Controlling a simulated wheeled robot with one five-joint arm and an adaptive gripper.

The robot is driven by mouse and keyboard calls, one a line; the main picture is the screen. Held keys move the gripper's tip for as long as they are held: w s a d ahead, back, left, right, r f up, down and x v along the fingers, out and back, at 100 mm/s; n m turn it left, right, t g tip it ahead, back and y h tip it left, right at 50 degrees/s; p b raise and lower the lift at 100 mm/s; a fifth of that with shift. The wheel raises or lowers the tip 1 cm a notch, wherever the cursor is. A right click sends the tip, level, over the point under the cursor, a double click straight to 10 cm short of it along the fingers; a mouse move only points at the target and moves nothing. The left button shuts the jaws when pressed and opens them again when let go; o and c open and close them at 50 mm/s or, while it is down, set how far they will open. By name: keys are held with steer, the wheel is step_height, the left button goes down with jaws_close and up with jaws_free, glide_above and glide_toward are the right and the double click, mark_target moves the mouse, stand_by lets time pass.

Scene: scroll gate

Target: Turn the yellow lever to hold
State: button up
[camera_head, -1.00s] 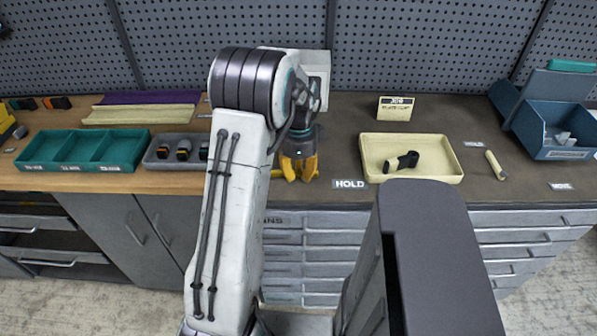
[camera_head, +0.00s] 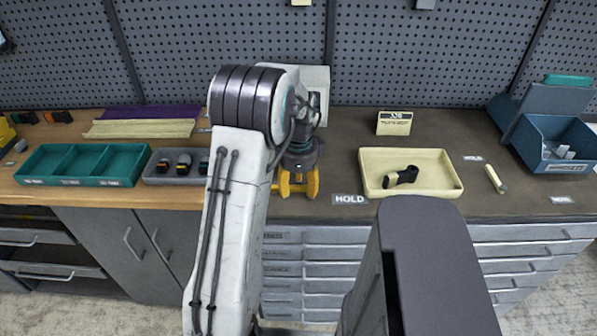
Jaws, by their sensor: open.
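My gripper (camera_head: 298,186) has yellow fingers and hangs open and empty at the front edge of the bench, left of the cream tray. A short pale-yellow stick (camera_head: 495,179), which looks like the lever, lies tilted on the dark bench top right of the tray. My gripper is well to its left and apart from it. A small white label (camera_head: 473,158) sits at its upper left, too small to read surely. Another small label (camera_head: 562,199) is at its lower right. A larger HOLD label (camera_head: 350,199) is just right of my gripper.
The cream tray (camera_head: 454,187) holds a black-and-cream piece (camera_head: 400,176) and stands between my gripper and the stick. A cream sign (camera_head: 394,123) stands behind it. A blue bin (camera_head: 540,160) is at far right. A teal tray (camera_head: 45,175) and grey tray (camera_head: 160,181) are left.

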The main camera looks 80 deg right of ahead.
mark_target(299, 189)
step_height(299, 189, up, 11)
steer(key=shift+r, duration=0.2)
stand_by(0.3)
stand_by(0.8)
